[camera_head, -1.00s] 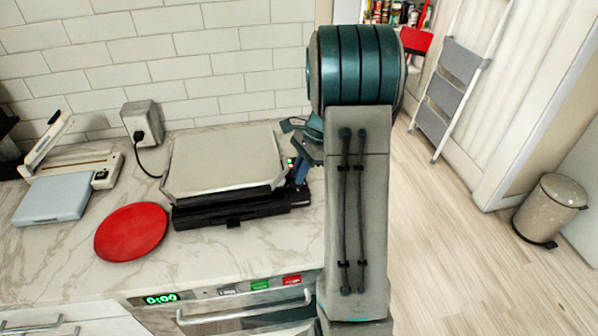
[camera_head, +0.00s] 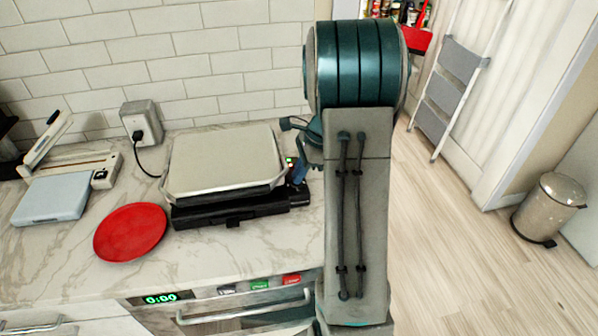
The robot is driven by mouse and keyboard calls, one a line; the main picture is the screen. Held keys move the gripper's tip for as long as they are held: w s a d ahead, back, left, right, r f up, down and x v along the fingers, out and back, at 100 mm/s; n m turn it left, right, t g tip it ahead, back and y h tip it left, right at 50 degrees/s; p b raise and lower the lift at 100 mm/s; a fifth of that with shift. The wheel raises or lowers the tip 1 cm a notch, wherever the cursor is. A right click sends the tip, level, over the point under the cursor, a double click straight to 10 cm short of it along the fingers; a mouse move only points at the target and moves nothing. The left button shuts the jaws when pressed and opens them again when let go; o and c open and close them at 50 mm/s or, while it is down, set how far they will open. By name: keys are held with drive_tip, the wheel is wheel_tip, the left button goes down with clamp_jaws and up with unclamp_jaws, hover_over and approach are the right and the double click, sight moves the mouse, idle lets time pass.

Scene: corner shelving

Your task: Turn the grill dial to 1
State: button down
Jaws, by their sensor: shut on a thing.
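The grill (camera_head: 222,165) sits on the marble counter, with a light grey lid that is closed and a black base. Small red and green lights show at its right side. My gripper (camera_head: 297,174) is at that right side, beside the lights, and is mostly hidden behind my arm. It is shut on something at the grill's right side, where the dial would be. The dial itself and its numbers cannot be made out, so its setting cannot be told.
A red plate (camera_head: 130,231) lies left of the grill. A slicer-like device (camera_head: 62,185) stands further left, and a wall socket (camera_head: 142,122) holds the grill's cord. An oven (camera_head: 225,300) is below the counter. A bin (camera_head: 549,210) and ladder (camera_head: 445,90) stand on the floor at right.

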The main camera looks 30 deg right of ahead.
drive_tip(key=c, duration=1.5)
unclamp_jaws()
drive_tip(key=shift+r, duration=0.1)
drive_tip(key=b+v, duration=0.1)
drive_tip(key=v, duration=1.2)
drive_tip(key=shift+d+r, duration=0.15)
drive_tip(key=shift+r, duration=0.2)
